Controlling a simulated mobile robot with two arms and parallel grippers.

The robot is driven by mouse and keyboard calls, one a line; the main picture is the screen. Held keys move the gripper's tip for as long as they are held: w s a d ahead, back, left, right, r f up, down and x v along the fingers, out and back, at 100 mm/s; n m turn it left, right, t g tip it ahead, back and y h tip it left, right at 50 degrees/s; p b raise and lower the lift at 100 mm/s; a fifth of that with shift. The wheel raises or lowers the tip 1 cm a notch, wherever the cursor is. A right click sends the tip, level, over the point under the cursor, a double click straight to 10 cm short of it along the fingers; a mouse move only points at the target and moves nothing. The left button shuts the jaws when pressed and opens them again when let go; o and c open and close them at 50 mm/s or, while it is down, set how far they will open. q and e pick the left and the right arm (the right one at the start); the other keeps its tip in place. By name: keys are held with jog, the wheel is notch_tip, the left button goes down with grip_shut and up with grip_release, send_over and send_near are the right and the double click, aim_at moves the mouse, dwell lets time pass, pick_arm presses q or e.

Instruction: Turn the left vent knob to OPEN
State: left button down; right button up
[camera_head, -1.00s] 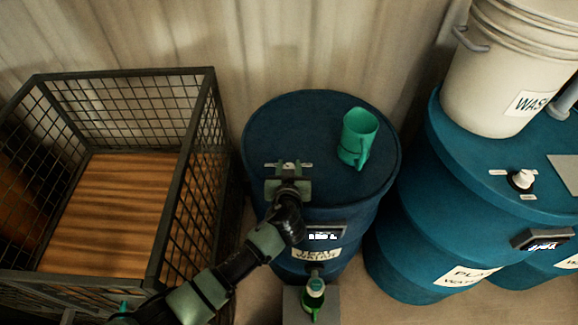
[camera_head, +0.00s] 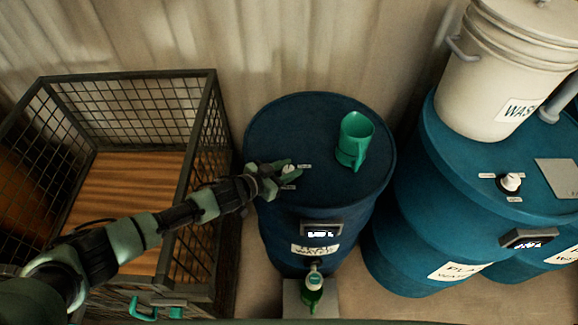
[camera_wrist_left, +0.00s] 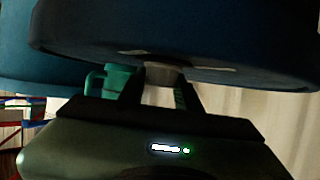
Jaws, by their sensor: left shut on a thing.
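The left vent knob (camera_head: 289,169) is a small pale knob on top of the left blue drum (camera_head: 320,115), near its front left edge, with small white labels beside it. My left gripper (camera_head: 284,173) is at the knob, with a finger on either side, shut on it. In the left wrist view the knob (camera_wrist_left: 160,76) shows between the dark fingers (camera_wrist_left: 158,92), under the drum's dark blue top. The label print is too small to read, and the gripper partly covers the knob.
A wire-mesh cage (camera_head: 213,100) stands left. A second blue drum (camera_head: 440,165) with a white bucket (camera_head: 490,90) and another knob (camera_head: 509,182) is right.

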pick_arm(q)
jog(key=shift+w+a+f+m+g+h+b, duration=0.1)
jog(key=shift+w+m+g+h+b, duration=0.05)
jog(key=shift+m+g+h+b, duration=0.25)
jog(key=shift+w+a+m+g+h+b, duration=0.15)
jog(key=shift+m+g+h, duration=0.15)
jog(key=shift+m+g, duration=0.2)
jog(key=m+g+h+b, duration=0.1)
jog(key=m+g+b, duration=0.2)
jog(key=b, duration=0.1)
jog(key=m+g+h+b, duration=0.1)
jog(key=m+g+b, duration=0.1)
jog(key=b, duration=0.3)
jog(key=shift+s+d+f+m+g, duration=0.2)
jog(key=shift+m+g, duration=0.2)
jog(key=shift+g, duration=0.2)
jog(key=shift+r+m+g+b, duration=0.25)
jog(key=shift+m+g+b, duration=0.4)
jog(key=shift+b, duration=0.2)
jog(key=c, duration=1)
grip_release()
jog(key=b+v, duration=0.1)
jog(key=v, duration=0.6)
jog(key=shift+f, duration=0.15)
jog(key=shift+a+r, duration=0.25)
jog(key=shift+a, duration=0.1)
